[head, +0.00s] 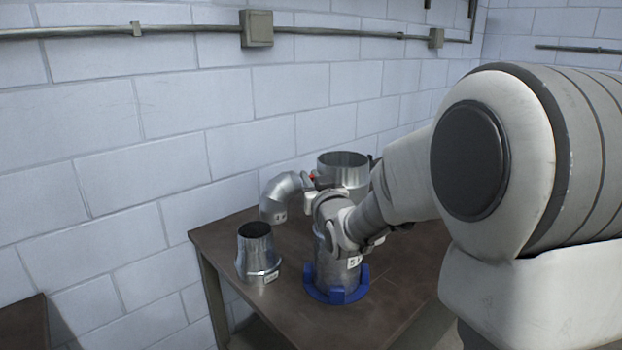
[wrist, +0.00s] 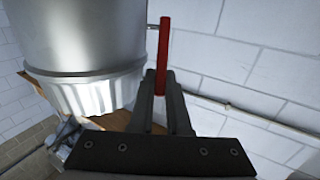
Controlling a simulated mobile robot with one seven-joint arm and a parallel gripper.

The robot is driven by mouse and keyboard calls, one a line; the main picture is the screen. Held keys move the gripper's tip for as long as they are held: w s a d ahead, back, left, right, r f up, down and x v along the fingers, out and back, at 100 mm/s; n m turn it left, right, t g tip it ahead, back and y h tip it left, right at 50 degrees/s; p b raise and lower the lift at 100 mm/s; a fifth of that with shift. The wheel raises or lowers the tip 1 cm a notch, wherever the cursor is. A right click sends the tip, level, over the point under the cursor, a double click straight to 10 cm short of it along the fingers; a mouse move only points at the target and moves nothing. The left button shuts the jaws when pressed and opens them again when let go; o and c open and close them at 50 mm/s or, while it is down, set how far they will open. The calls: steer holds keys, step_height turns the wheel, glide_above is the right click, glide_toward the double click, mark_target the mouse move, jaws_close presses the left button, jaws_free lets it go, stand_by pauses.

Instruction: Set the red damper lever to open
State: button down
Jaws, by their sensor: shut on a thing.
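The red damper lever (wrist: 164,48) stands upright in the wrist view, its lower part between the fingers of my gripper (wrist: 160,80). My gripper is shut on it. A thin rod shows between the lever and the large grey metal duct (wrist: 85,35) at its left. A duct piece (head: 333,272) stands upright in a blue ring holder (head: 337,295) on the brown table (head: 225,240). Whether the lever sits open or closed is unclear.
A silver elbow (head: 284,192) and a short tapered duct (head: 257,252) stand on the table's left side. A wide open-topped duct (head: 343,168) is behind my wrist. A block wall (head: 140,130) with conduit runs close behind. The table's front right is bare.

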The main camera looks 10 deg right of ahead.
steer(key=shift+r+p, duration=0.2)
steer(key=shift+p, duration=0.2)
steer(key=w+g+p, duration=0.1)
steer(key=p, duration=0.1)
steer(key=shift+r+g+p, duration=0.3)
steer(key=shift+r+p, duration=0.1)
steer(key=w+g+p, duration=0.1)
steer(key=g+p, duration=0.1)
steer(key=p, duration=0.2)
steer(key=shift+w+r+g, duration=0.1)
steer(key=shift+w+g, duration=0.05)
steer(key=shift+g, duration=0.15)
steer(key=p, duration=0.1)
steer(key=g+p, duration=0.1)
steer(key=p, duration=0.1)
steer(key=shift+w+a+f+g, duration=0.1)
steer(key=shift+w+f+g, duration=0.1)
steer(key=shift+w+g, duration=0.15)
steer(key=shift+f, duration=0.1)
steer(key=shift+w+f, duration=0.1)
steer(key=c, duration=1.2)
jaws_free()
steer(key=shift+o, duration=0.2)
